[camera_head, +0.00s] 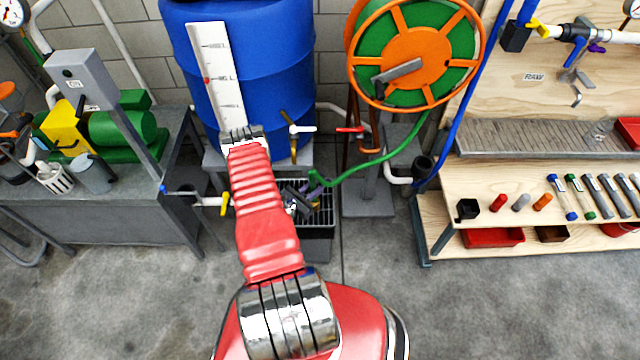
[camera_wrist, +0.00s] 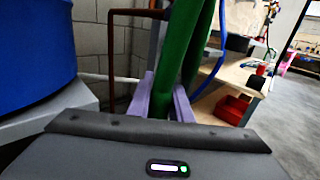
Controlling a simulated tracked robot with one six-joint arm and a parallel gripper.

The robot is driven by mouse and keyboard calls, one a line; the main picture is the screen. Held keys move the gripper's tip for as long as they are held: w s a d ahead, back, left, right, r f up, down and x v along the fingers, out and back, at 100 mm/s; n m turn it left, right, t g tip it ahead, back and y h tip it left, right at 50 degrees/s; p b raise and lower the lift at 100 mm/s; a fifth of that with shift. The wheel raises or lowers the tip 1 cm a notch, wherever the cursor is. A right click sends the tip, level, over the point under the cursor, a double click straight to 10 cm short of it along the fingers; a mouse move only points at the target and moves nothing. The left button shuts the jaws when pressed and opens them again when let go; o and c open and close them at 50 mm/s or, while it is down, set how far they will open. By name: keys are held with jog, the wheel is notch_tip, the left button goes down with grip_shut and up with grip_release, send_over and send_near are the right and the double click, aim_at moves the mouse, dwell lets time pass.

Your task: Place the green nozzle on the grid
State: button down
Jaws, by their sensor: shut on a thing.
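The green nozzle (camera_head: 315,181) is at the end of the green hose, in front of the blue barrel in the head view. My gripper (camera_head: 302,196) is shut on it, low over the dark grid (camera_head: 326,214) on top of a black bin. In the wrist view the purple fingers of my gripper (camera_wrist: 162,104) stand on both sides of a green part (camera_wrist: 176,62), which rises up between them. My red arm hides part of the grid's left side. I cannot tell whether the nozzle touches the grid.
The blue barrel (camera_head: 252,75) stands on a grey stand behind the bin. An orange hose reel (camera_head: 416,50) holds the green hose (camera_head: 375,164). A valve pipe with a yellow handle (camera_head: 224,202) juts in at left. A wooden shelf (camera_head: 480,187) stands right. The front floor is clear.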

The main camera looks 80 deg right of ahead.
jog(key=c, duration=1.6)
grip_release()
jog(key=shift+r, duration=0.1)
jog(key=v, duration=1.2)
